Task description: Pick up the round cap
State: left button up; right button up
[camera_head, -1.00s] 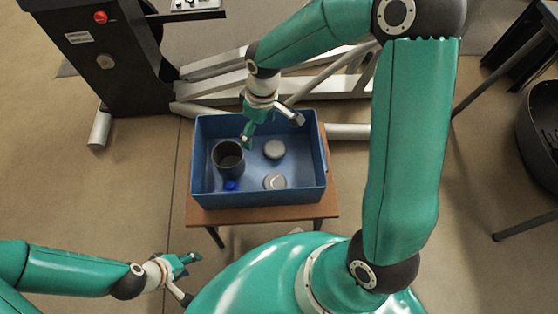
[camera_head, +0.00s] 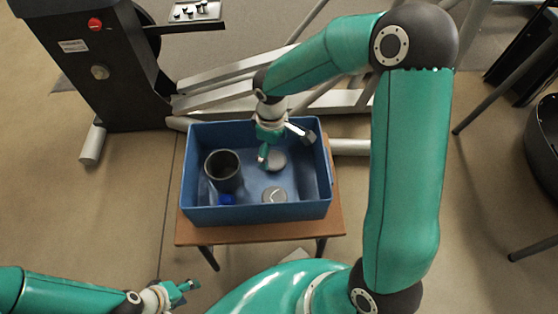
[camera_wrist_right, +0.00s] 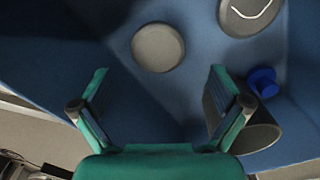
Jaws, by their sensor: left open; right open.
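A plain grey round cap (camera_head: 277,161) lies in the blue bin (camera_head: 255,215). A second grey round piece (camera_head: 275,195) with a pale curved mark lies nearer to me. My right gripper (camera_head: 285,142) is open and empty over the bin, with one finger partly overlapping the plain cap in the head view. In the right wrist view, the plain cap (camera_wrist_right: 158,47) shows just beyond and between the open fingers (camera_wrist_right: 160,78), and the marked piece (camera_wrist_right: 250,15) is at upper right. My left gripper (camera_head: 183,292) is open and empty, low at left, away from the bin.
A dark open cup (camera_head: 223,171) and a small blue part (camera_head: 227,199) are in the bin's left side. The bin stands on a small brown table (camera_head: 210,237). An elliptical machine (camera_head: 100,75) stands behind. The bin walls surround my right gripper's space.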

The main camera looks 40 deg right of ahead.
aim_at(274, 159)
jog(key=shift+d+f+b, duration=0.15)
jog(key=shift+f+b, duration=0.95)
jog(key=shift+f, duration=1.6)
jog(key=shift+c, duration=0.2)
jog(key=c, duration=1)
